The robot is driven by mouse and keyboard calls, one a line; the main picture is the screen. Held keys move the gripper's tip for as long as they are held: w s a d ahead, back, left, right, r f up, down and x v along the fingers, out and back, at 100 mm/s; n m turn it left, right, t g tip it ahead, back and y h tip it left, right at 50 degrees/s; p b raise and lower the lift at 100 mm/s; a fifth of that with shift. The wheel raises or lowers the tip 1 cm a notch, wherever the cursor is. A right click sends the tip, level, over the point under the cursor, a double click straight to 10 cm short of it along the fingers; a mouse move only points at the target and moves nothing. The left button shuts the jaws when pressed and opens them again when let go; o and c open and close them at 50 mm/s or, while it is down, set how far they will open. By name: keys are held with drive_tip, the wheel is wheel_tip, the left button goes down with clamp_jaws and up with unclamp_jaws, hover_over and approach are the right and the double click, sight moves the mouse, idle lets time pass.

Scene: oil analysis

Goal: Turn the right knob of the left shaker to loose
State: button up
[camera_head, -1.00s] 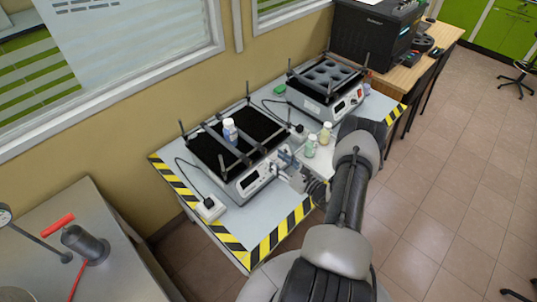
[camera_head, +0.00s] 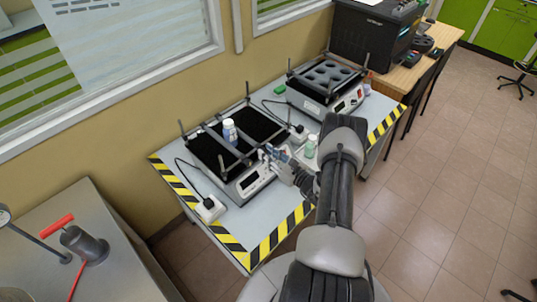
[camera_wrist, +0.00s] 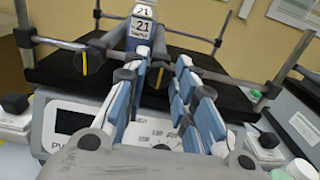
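The left shaker has a black platform (camera_head: 205,150) with metal rails and a white front panel (camera_head: 257,182). In the wrist view, a left knob (camera_wrist: 92,62) and a right knob (camera_wrist: 158,73), dark with yellow marks, sit on its front rail.
A second shaker (camera_head: 322,85) stands to the right on the same table. A green-labelled bottle (camera_head: 311,147) is close beside my gripper. A power strip (camera_head: 209,208) lies at the left, and upright posts rise at the platform's corners.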

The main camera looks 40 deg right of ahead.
clamp_jaws()
drive_tip(key=shift+n, duration=0.3)
drive_tip(key=shift+a+f+n+b, duration=0.1)
drive_tip(key=shift+n+b, duration=2.95)
drive_tip(key=shift+n, duration=1.3)
drive_tip(key=shift+a+f+n+b, duration=0.1)
drive_tip(key=shift+n+b, duration=2.9)
drive_tip(key=shift+n, duration=1.35)
drive_tip(key=o, duration=0.5)
unclamp_jaws()
